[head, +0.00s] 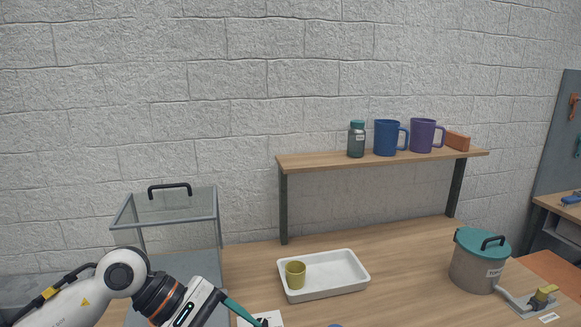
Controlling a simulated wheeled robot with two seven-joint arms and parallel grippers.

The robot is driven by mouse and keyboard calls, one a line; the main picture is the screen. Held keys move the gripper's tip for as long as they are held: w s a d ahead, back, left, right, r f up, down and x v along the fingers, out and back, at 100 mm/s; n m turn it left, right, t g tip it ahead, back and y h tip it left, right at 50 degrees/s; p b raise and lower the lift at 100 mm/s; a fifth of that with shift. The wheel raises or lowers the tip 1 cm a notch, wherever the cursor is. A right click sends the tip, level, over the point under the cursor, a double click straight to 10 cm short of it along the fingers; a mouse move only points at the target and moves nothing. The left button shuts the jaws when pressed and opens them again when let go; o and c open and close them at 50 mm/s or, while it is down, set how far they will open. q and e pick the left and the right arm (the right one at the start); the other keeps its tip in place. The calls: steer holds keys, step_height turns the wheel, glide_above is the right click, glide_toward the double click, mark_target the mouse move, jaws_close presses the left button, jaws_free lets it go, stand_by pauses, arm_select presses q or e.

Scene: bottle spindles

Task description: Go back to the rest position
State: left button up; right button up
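My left arm comes in from the lower left, and its gripper (256,319) is at the bottom edge, low over the wooden table (410,270). One teal finger-like bar with a dark tip shows, pointing down and right beside a white card (272,318). The rest of the gripper is cut off by the frame, so I cannot tell whether it is open or holds anything. My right arm and gripper are not in view.
A clear case (180,205) with a black handle stands left. A white tray (345,274) holds a yellow cup (295,274). A shelf (325,161) carries a bottle (356,142), blue mug (386,138), purple mug (422,136) and orange block (457,140). A lidded pot (473,270) stands right.

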arm_select(q)
steer(key=s+d+r+n+h, duration=0.2)
steer(key=d+r+n+h, duration=0.2)
steer(key=d+h, duration=0.25)
step_height(320, 180, up, 7)
steer(key=w+n+t+h, duration=0.3)
steer(key=n+t+h, duration=0.3)
steer(key=n+t, duration=0.65)
steer(key=w+a+f+n+t+y, duration=0.25)
steer(key=a+n+t+y, duration=0.35)
steer(key=n, duration=0.7)
steer(key=w+a+f+n+t+y, duration=0.2)
steer(key=a+f+n+t+y, duration=0.15)
steer(key=n+y, duration=0.65)
steer(key=s+a+f+n+g+y, duration=0.2)
steer(key=a+f+n+g+y, duration=0.3)
steer(key=f+n, duration=0.65)
steer(key=s+a+f+n+g, duration=0.3)
steer(key=s+f+n+g, duration=0.8)
steer(key=s+f, duration=0.8)
step_height(320, 180, down, 24)
steer(key=s+r+m+g, duration=0.1)
steer(key=s+g, duration=0.2)
steer(key=s+a+f+g+y, duration=0.1)
steer(key=s+a+f, duration=0.2)
steer(key=s+f, duration=1.3)
steer(key=shift+s+f, duration=0.3)
steer(key=shift+f, duration=0.6)
